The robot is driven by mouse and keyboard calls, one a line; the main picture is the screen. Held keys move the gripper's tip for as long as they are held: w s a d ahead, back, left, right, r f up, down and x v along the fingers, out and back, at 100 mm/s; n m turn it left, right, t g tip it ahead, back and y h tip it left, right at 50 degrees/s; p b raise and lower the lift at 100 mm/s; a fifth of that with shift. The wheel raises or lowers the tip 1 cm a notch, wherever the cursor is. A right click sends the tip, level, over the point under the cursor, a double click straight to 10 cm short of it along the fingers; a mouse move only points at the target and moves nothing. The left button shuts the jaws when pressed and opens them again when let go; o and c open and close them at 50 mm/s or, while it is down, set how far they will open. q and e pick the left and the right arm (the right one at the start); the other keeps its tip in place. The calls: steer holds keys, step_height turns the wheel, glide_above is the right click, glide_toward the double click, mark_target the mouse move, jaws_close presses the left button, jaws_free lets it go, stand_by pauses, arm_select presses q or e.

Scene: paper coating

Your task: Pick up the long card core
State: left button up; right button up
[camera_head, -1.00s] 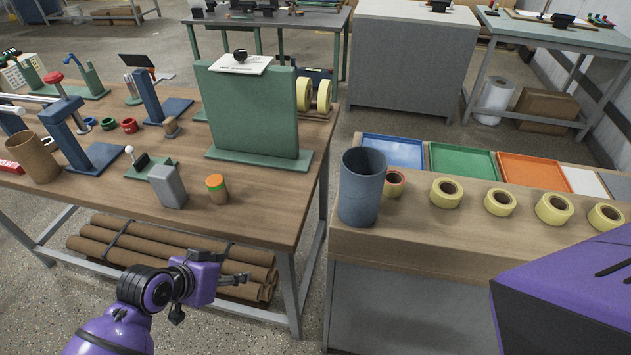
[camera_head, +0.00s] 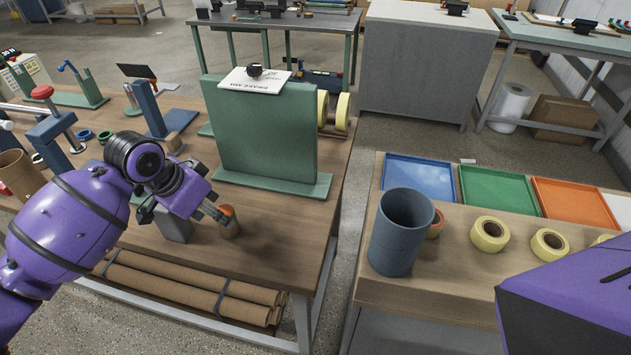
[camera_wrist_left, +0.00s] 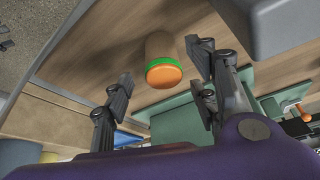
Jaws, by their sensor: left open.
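A brown card core (camera_head: 229,226) with an orange top and a green band stands upright on the wooden table, near its front edge. In the left wrist view the core (camera_wrist_left: 164,62) shows between the spread fingers of my left gripper (camera_wrist_left: 160,70), with its orange end towards the camera. My left gripper (camera_head: 214,214) is open and close beside the core in the head view; I cannot tell whether a finger touches it. A purple part of my right arm shows at the lower right, but its gripper is out of view.
A grey block (camera_head: 174,226) stands just left of the core, partly behind my gripper. A green upright panel (camera_head: 262,130) stands behind. A blue-grey bin (camera_head: 398,245) and yellow rolls (camera_head: 489,234) stand on the right bench. Long brown tubes (camera_head: 185,290) lie on the lower shelf.

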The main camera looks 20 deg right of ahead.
mark_target(226, 233)
arm_select(q)
steer(key=x, duration=0.4)
steer(key=shift+w+d+f, duration=0.1)
steer(key=shift+d+f, duration=0.1)
steer(key=shift+f, duration=0.05)
steer(key=c, duration=1.1)
